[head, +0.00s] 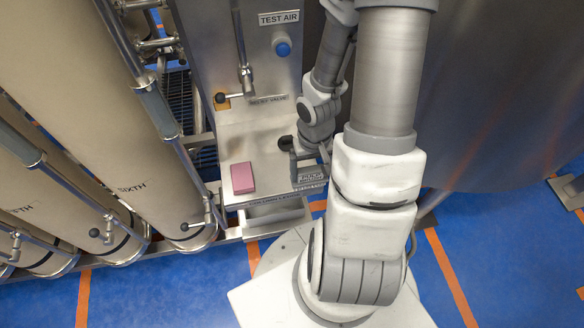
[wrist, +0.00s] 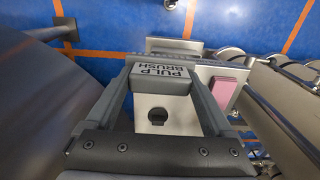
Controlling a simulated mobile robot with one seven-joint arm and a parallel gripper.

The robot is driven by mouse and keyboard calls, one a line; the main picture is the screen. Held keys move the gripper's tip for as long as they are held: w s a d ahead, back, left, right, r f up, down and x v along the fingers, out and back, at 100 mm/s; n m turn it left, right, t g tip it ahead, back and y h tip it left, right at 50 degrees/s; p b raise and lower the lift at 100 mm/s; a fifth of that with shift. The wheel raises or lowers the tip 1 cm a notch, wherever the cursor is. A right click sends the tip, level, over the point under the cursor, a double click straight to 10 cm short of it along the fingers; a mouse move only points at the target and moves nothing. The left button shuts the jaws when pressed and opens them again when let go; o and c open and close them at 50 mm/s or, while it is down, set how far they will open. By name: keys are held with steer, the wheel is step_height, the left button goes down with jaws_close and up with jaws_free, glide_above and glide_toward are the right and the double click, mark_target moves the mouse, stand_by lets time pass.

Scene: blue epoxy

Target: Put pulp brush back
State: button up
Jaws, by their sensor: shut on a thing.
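The pulp brush (wrist: 160,78) is a grey block with "PULP BRUSH" lettered on its face. In the wrist view my gripper (wrist: 161,74) is shut on it, one finger at each side. In the head view the grey block (head: 312,175) shows at the right end of the steel ledge (head: 262,150), below my wrist. My gripper (head: 306,152) is partly hidden there by my arm. I cannot tell whether the brush touches the ledge or is held just above it.
A pink block (head: 242,178) lies on the ledge left of the brush; it also shows in the wrist view (wrist: 222,92). A steel panel with a valve handle (head: 236,97) rises behind. Large tan cylinders (head: 100,100) stand left, a big grey drum (head: 480,90) right.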

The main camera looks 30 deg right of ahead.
steer(key=shift+w+f+b, duration=0.3)
steer(key=shift+w+b, duration=0.15)
steer(key=shift+b, duration=0.1)
steer(key=shift+w+d+f, duration=0.1)
steer(key=shift+w+f, duration=4.3)
steer(key=shift+f, duration=0.15)
steer(key=o, duration=1)
steer(key=shift+b, duration=0.3)
steer(key=shift+o, duration=0.2)
step_height(320, 180, up, 12)
steer(key=p, duration=0.2)
